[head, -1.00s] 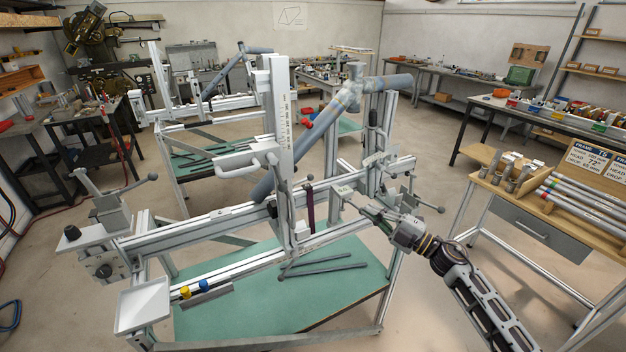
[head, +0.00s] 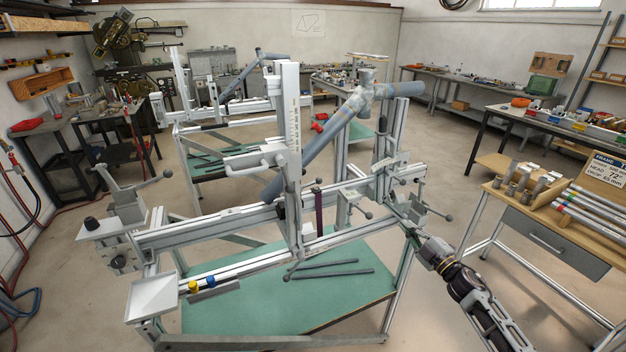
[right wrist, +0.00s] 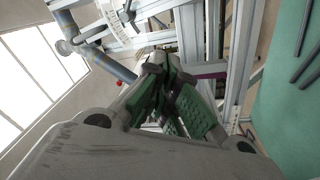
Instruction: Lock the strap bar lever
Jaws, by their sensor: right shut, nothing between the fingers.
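The frame jig (head: 230,214) stands in the middle of the head view, holding a grey-blue bicycle frame tube (head: 335,135). A dark purple strap bar (head: 319,212) hangs upright beside the jig's tall post, with a small dark knob at its top. It also shows in the right wrist view (right wrist: 207,75), just beyond the fingers. I cannot tell which small part is its lever, or its position. My right gripper (head: 408,228) is at the right end of the jig. In the right wrist view its green-padded fingers (right wrist: 166,78) are shut and empty. My left gripper is out of view.
Ball-ended clamp handles (head: 367,214) stick out near my right gripper. A green shelf (head: 240,305) with dark rods lies below the jig's rails. A wooden-topped bench (head: 540,215) with tubes stands at the right. Open floor lies between it and the jig.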

